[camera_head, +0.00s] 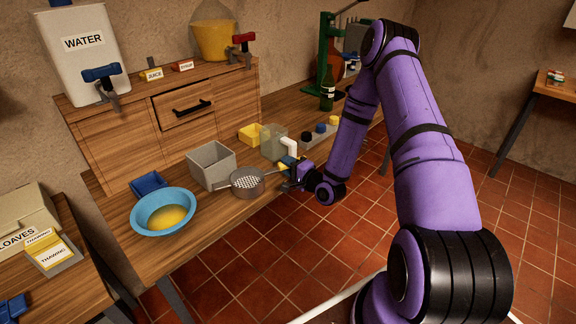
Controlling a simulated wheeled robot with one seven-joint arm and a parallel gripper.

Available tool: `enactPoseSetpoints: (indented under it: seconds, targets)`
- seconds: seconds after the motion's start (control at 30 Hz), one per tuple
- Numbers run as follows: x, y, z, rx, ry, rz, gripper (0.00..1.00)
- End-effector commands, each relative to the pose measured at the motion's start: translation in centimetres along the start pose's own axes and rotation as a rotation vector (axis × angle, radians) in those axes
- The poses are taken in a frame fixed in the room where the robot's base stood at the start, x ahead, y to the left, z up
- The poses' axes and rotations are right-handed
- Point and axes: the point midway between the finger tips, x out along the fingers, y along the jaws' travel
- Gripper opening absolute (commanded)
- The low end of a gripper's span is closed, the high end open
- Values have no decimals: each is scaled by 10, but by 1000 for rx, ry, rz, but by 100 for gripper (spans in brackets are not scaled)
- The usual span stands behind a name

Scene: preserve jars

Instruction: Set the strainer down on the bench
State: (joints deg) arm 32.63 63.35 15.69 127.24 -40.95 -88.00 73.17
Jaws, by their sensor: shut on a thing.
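The strainer (247,183) is a round grey pan with a perforated bottom. It is level, at the front edge of the wooden bench (214,217), between the grey bin and the room side. My gripper (286,168) is at the right of the strainer, shut on its handle; the fingertips are small and partly hidden by the wrist. I cannot tell whether the strainer's base touches the bench or hangs just above it.
A blue bowl (147,213) with yellow contents stands left of the strainer. A grey square bin (192,171) is close behind it, and a small blue tray (147,184) is further left. A clear container (267,145) and a yellow box (249,133) stand behind my gripper.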

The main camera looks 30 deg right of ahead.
Motion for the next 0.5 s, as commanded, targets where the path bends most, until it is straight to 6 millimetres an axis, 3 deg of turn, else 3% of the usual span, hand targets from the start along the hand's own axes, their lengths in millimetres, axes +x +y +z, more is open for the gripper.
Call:
enactPoseSetpoints:
  seconds: [0.5]
  targets:
    - [0, 6, 0, 1, 0, -1, 0]
